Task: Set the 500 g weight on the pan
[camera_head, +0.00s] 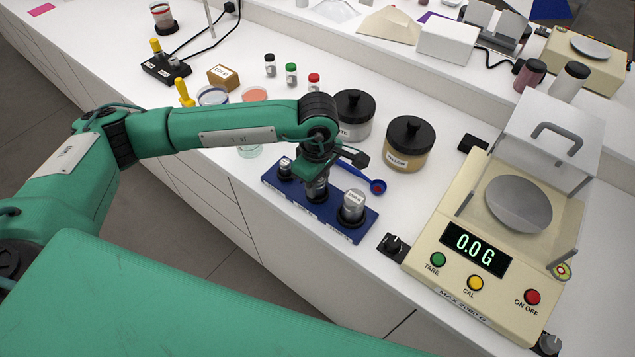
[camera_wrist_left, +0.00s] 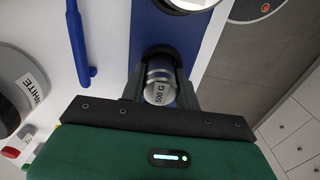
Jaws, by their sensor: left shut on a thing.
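The 500 g weight (camera_wrist_left: 160,84) is a silver cylinder with a "500 G" label. It is in the middle place of the blue weight rack (camera_head: 330,226). My left gripper (camera_head: 316,181) reaches down over it and is shut on it; the fingers show on both sides of it in the left wrist view. A smaller weight (camera_head: 285,169) and a larger weight (camera_head: 353,207) stand on either side in the rack. The round grey pan (camera_head: 518,204) is empty on the cream balance (camera_head: 430,258), which reads 0.0 G. My right gripper is not in view.
A clear shield with a handled top (camera_head: 556,135) stands around the pan. A black knob (camera_head: 392,246) sits between rack and balance.

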